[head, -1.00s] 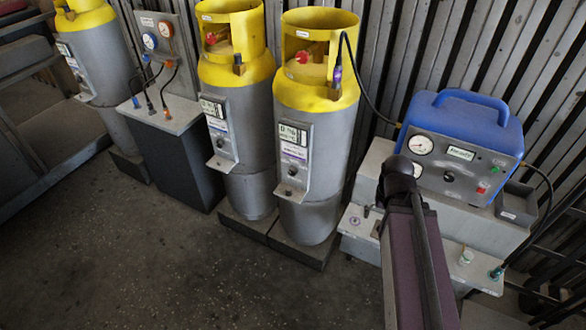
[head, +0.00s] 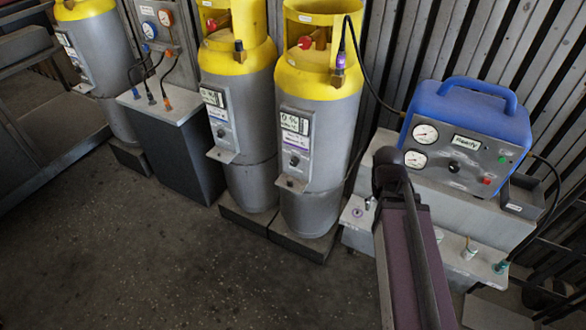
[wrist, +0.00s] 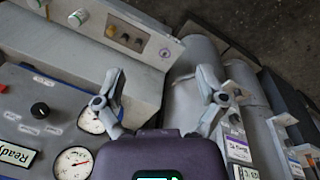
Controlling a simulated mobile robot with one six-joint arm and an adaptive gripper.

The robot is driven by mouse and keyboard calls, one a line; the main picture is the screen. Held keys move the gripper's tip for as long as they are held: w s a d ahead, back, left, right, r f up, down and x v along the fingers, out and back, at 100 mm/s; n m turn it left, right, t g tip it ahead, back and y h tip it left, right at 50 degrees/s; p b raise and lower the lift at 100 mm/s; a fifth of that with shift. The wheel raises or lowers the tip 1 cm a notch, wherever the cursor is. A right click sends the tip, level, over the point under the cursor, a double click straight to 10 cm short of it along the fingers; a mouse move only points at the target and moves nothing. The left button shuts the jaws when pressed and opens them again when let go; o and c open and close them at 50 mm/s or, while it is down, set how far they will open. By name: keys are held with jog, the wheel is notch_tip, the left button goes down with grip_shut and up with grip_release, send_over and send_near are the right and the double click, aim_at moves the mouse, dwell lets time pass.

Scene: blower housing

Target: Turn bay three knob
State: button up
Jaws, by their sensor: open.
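Grey cylinders with yellow collars stand along the wall. The right cylinder (head: 322,165) has a front panel with a small dark knob (head: 293,161). The middle cylinder (head: 248,120) has a similar panel and knob (head: 221,133). The left cylinder (head: 100,65) has a panel too. Bay numbers are not legible, so I cannot tell which knob is bay three's. My gripper (wrist: 160,92) is open and empty in the wrist view, its fingers spread over the blue unit and grey ledge, with cylinder panels to the right. In the head view my arm hides it.
A blue unit (head: 470,108) with gauges, a black knob and a "Ready" display stands on a grey bench (head: 440,195) at right. A black hose joins it to the right cylinder. A dark cabinet (head: 172,150) with cables stands between cylinders. The floor in front is clear.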

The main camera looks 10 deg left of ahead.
jog(key=w+a+f+n+t+h+b, duration=0.35)
jog(key=w+f+n+b, duration=0.45)
jog(key=b, duration=0.3)
jog(key=n+t+h+b, duration=0.1)
jog(key=n+t+b, duration=1.2)
jog(key=n+b, duration=1.05)
send_near(293, 164)
jog(key=s, duration=0.1)
jog(key=s+a+m+b, duration=0.1)
jog(key=s, duration=0.1)
jog(key=shift+s+a+r+m, duration=0.1)
jog(key=shift+a+r+m, duration=0.05)
jog(key=shift+a+m, duration=0.1)
jog(key=x, duration=1.3)
jog(key=shift+w+d, duration=0.25)
jog(key=shift+w, duration=0.05)
jog(key=c, duration=1.1)
